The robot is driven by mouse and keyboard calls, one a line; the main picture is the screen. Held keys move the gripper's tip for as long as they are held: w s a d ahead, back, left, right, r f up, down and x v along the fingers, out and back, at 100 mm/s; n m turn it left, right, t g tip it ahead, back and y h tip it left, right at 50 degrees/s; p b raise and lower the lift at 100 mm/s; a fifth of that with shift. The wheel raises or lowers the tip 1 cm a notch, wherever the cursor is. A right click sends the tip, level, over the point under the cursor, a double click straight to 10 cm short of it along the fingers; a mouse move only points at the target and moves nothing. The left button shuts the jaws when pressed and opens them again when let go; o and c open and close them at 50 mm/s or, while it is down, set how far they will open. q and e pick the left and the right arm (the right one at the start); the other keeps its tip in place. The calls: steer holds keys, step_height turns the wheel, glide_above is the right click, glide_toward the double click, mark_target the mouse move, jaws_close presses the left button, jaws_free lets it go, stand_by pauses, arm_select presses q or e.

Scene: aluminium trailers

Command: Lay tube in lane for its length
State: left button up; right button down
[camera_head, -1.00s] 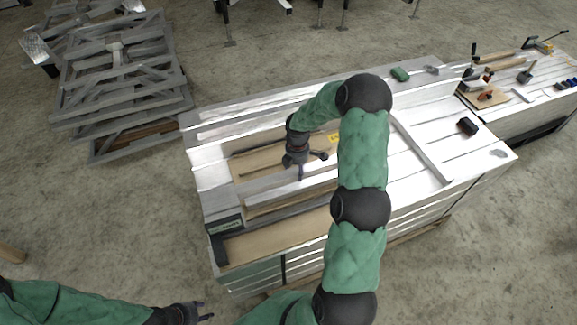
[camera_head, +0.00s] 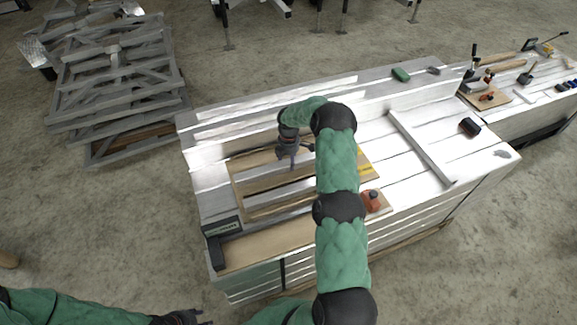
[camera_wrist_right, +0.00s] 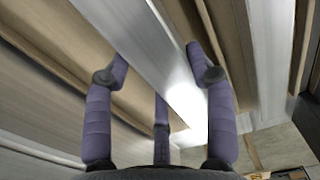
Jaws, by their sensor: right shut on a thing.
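A wooden board with lanes (camera_head: 236,192) lies on the aluminium-topped bench. Long silver strips run along it. My right gripper (camera_head: 290,160) is over the board. In the right wrist view my right gripper (camera_wrist_right: 158,75) has its fingers on both sides of a silver tube (camera_wrist_right: 145,50) and is shut on it. The tube runs diagonally between tan wooden strips (camera_wrist_right: 235,45). Whether it rests on the lane floor or sits just above it, I cannot tell. My left gripper (camera_head: 200,318) is at the bottom edge, away from the bench; its opening is unclear.
An orange tool (camera_head: 371,201) sits at the board's right end. A long metal bar (camera_head: 422,147) and a black block (camera_head: 470,127) lie to the right. A green object (camera_head: 400,74) is at the back. A second bench (camera_head: 540,88) holds several tools. Grey frames (camera_head: 115,85) are stacked at left.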

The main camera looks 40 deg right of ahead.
mark_target(288, 165)
steer(key=shift+w+d+f, duration=0.15)
steer(key=shift+w+f, duration=0.1)
steer(key=shift+f+b, duration=0.45)
steer(key=shift+f, duration=1)
steer(key=shift+f, duration=0.1)
steer(key=shift+c, duration=2.1)
jaws_free()
steer(key=shift+f, duration=0.1)
steer(key=shift+s, duration=0.1)
step_height(288, 165, up, 12)
steer(key=p, duration=0.3)
steer(key=shift+r, duration=0.2)
